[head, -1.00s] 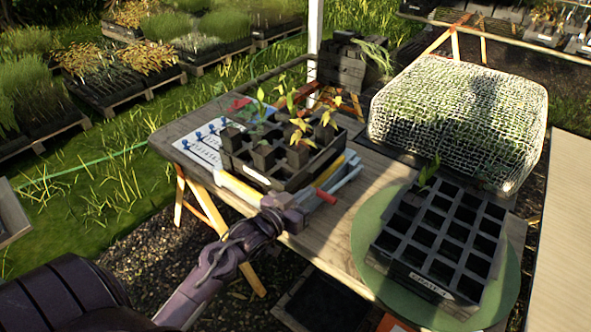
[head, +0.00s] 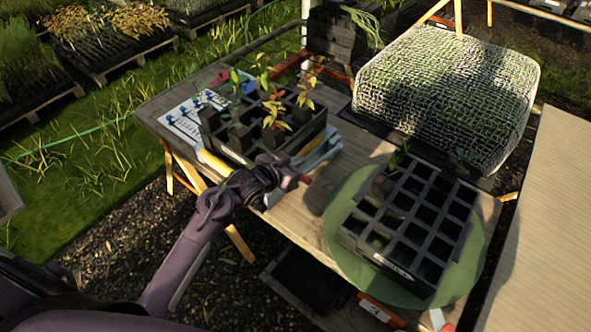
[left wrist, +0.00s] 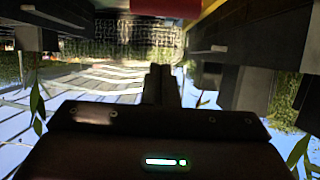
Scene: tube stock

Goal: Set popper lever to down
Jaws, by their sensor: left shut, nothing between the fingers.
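The popper, a grey frame (head: 325,150) with a yellow edge, sits under the dark plug tray (head: 240,145) of seedlings on the wooden table. The red end of its lever (head: 306,180) shows just right of my left gripper (head: 290,178); the rest of the lever is mostly hidden. My left gripper is shut and empty, close by the red end; I cannot tell whether they touch. In the left wrist view the shut fingers (left wrist: 161,85) point toward the popper, with a red part (left wrist: 165,7) at the top edge. My right gripper is not in view.
An empty-celled black tray (head: 415,225) with a few seedlings stands on a round green mat (head: 345,205) to the right. A mesh-covered mound (head: 445,90) is behind it. A marked sheet (head: 185,122) lies left of the popper. Bare table lies between popper and mat.

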